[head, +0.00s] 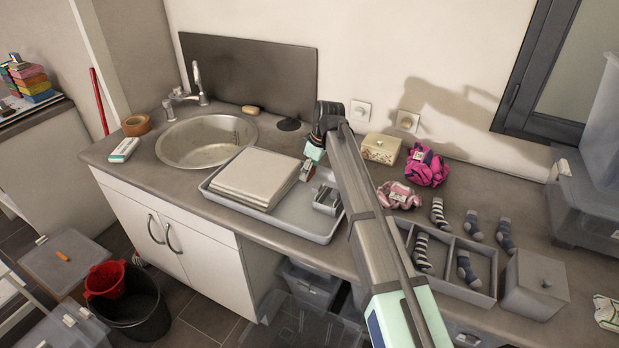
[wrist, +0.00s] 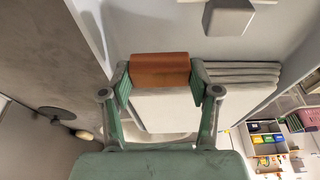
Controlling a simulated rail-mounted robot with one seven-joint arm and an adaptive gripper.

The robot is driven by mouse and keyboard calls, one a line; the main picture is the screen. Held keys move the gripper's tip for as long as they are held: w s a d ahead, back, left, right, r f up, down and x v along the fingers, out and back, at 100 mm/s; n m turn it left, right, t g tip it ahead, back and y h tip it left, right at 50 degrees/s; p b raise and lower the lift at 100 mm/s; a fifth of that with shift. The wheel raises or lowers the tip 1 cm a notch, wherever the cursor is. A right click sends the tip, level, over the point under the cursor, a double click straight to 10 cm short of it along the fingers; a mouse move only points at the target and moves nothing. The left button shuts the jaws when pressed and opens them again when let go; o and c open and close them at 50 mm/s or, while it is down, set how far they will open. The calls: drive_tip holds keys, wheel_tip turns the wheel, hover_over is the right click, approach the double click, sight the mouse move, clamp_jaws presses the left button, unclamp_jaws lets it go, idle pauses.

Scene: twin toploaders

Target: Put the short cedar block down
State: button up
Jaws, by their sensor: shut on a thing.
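The short cedar block (wrist: 160,70) is reddish brown. In the wrist view it sits between the fingertips of my gripper (wrist: 161,85), which is shut on it. In the head view my gripper (head: 309,163) is over the back right part of the grey tray (head: 292,232), and the block (head: 307,172) shows small just below the fingers. I cannot tell whether the block touches the tray floor. A pale folded stack (head: 254,178) lies in the tray's left part, just left of the block. A grey blocky object (head: 326,199) lies in the tray to the right.
A round sink (head: 205,141) is left of the tray. A divided grey box (head: 478,272) with striped socks stands right of it. A pink cloth bundle (head: 426,167) and a patterned box (head: 381,148) are behind. Bare tray floor shows in front of the grey object.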

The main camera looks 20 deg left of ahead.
sight(309, 179)
drive_tip(key=shift+f+p, duration=0.4)
drive_tip(key=shift+f, duration=1.55)
drive_tip(key=shift+f, duration=0.15)
drive_tip(key=o, duration=0.8)
drive_tip(key=b+v, duration=0.2)
drive_tip(key=v, duration=1)
